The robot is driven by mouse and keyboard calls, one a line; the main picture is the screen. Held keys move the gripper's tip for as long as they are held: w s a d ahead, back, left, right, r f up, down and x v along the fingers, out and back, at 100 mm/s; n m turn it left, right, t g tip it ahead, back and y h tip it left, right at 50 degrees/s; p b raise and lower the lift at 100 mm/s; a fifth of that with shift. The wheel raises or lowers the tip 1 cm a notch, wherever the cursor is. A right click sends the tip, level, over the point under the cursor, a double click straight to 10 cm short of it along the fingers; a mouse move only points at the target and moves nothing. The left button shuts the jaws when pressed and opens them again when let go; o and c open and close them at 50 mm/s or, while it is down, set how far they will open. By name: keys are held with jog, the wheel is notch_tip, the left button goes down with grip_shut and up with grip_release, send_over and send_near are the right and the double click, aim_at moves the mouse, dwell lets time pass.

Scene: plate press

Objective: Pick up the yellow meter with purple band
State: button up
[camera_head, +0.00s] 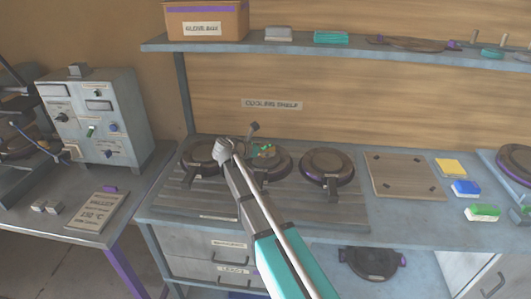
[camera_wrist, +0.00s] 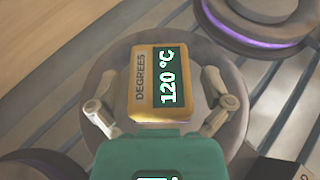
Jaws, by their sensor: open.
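The yellow meter (camera_wrist: 148,84) lies on a round grey-brown plate (camera_wrist: 112,62) in the wrist view. Its dark green display reads 120 °C beside the word DEGREES. My gripper (camera_wrist: 160,85) is open, with one finger on each side of the meter. In the head view my arm reaches over the middle round plate (camera_head: 277,165), where the gripper and meter are too small and covered to make out clearly.
Round plates stand on either side, the right one (camera_head: 326,167) with a purple rim. A shelf (camera_head: 330,50) runs above the bench. A control box (camera_head: 95,115) stands at left. A square board (camera_head: 405,177) and yellow, blue and green blocks (camera_head: 466,188) lie at right.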

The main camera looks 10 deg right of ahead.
dwell(0.3)
jog(key=c, duration=1.2)
jog(key=shift+c, duration=0.2)
jog(key=shift+r, duration=0.1)
notch_tip(320, 180, up, 3)
jog(key=p, duration=0.3)
jog(key=shift+f, duration=0.2)
jog(key=s+r+p, duration=1)
jog(key=s, duration=0.4)
jog(key=shift+r, duration=0.1)
